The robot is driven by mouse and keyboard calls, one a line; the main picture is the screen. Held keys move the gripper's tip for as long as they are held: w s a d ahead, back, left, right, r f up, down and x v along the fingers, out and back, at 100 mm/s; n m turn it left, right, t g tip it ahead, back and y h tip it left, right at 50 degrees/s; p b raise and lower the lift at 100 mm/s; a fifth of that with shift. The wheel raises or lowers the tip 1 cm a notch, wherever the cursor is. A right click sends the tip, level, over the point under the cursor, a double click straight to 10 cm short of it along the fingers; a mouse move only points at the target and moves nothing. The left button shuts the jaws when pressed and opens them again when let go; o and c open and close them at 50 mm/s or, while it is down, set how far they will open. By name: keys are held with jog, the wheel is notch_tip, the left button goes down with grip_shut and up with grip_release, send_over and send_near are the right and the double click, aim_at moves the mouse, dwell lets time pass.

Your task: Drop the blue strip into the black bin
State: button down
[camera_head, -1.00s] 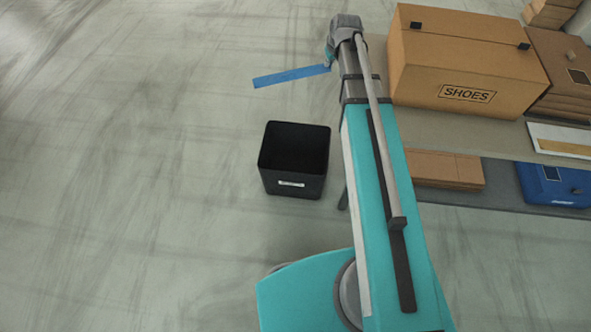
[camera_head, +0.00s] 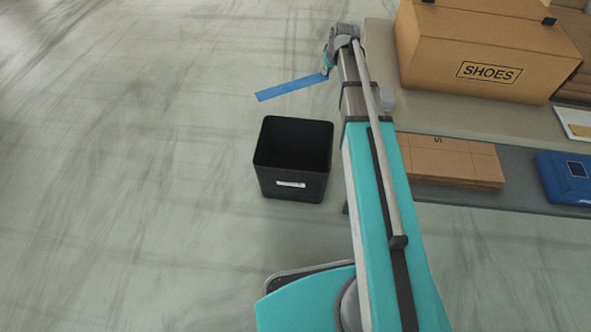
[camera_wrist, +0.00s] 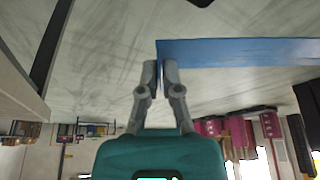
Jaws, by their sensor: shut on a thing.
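The blue strip (camera_head: 289,88) is held at its right end by my gripper (camera_head: 326,71) and sticks out to the left in the head view. In the wrist view my gripper (camera_wrist: 160,78) is shut on the end of the strip (camera_wrist: 235,52), which runs off to the right. The black bin (camera_head: 292,183) stands on the floor with its open top facing up and a white label on its front. In the head view the strip appears beyond the bin's far rim, apart from it. The bin's inside looks dark and I see nothing in it.
A bench (camera_head: 440,113) with a SHOES carton (camera_head: 490,45) on top stands right of my arm. Its lower shelf (camera_head: 500,203) holds flat brown boxes (camera_head: 452,161) and a blue box (camera_head: 568,178). The floor left of the bin is clear.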

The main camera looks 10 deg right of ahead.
jog(key=w+f+n+b, duration=0.1)
jog(key=w+f+b, duration=0.3)
jog(key=f+b, duration=0.8)
jog(key=w+d+f+n+b, duration=0.1)
jog(key=w+f+b, duration=0.2)
jog(key=f+b, duration=0.9)
jog(key=shift+w+d+f+y, duration=0.15)
jog(key=shift+w+f+y, duration=0.25)
jog(key=shift+f, duration=0.35)
jog(key=shift+f+b, duration=2.95)
jog(key=shift+b, duration=0.2)
jog(key=c, duration=0.7)
grip_release()
jog(key=shift+s, duration=0.15)
